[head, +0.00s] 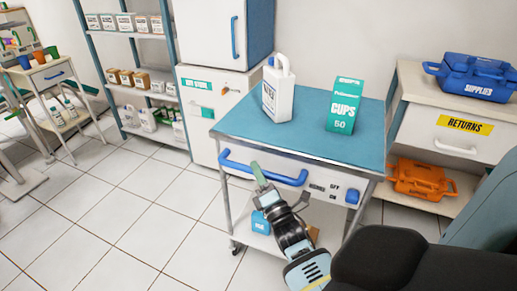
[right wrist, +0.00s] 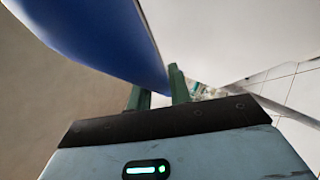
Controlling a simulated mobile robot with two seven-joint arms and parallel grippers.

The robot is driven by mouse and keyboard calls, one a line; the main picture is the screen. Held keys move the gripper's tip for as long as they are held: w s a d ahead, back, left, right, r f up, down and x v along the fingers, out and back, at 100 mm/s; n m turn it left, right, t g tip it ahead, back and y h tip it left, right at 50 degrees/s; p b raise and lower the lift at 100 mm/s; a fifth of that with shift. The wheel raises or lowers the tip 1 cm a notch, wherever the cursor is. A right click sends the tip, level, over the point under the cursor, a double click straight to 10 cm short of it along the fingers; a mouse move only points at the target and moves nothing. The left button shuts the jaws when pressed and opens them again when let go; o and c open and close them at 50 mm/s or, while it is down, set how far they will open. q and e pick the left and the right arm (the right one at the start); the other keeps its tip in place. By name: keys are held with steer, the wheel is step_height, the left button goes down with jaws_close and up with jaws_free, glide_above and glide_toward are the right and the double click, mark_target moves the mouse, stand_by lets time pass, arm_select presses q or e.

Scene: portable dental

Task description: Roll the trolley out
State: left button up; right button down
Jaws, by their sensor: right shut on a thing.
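The trolley has a teal top (head: 230,122), a white front and a blue bar handle (head: 288,178) along its front edge. My right gripper (head: 259,173) is at the middle of this handle, shut on it. In the right wrist view the blue handle (right wrist: 105,35) looms large above, reaching down to the green fingers of the gripper (right wrist: 157,88). A white jug (head: 279,92) and a green cups box (head: 345,106) stand upright on the trolley top. My left gripper is not in view.
A shelf rack (head: 122,70) and a white cabinet (head: 212,106) stand behind to the left. A counter with a blue supplies case (head: 476,77) and an orange case (head: 422,179) is at right. Tiled floor (head: 130,215) at front left is clear.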

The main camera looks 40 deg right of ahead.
steer(key=c, duration=1.7)
jaws_free()
steer(key=shift+a+f, duration=0.15)
steer(key=shift+a, duration=0.1)
steer(key=o, duration=0.4)
steer(key=shift+s, duration=0.1)
steer(key=shift+s, duration=0.2)
steer(key=v, duration=0.7)
steer(key=shift+s, duration=0.15)
steer(key=shift+a, duration=0.1)
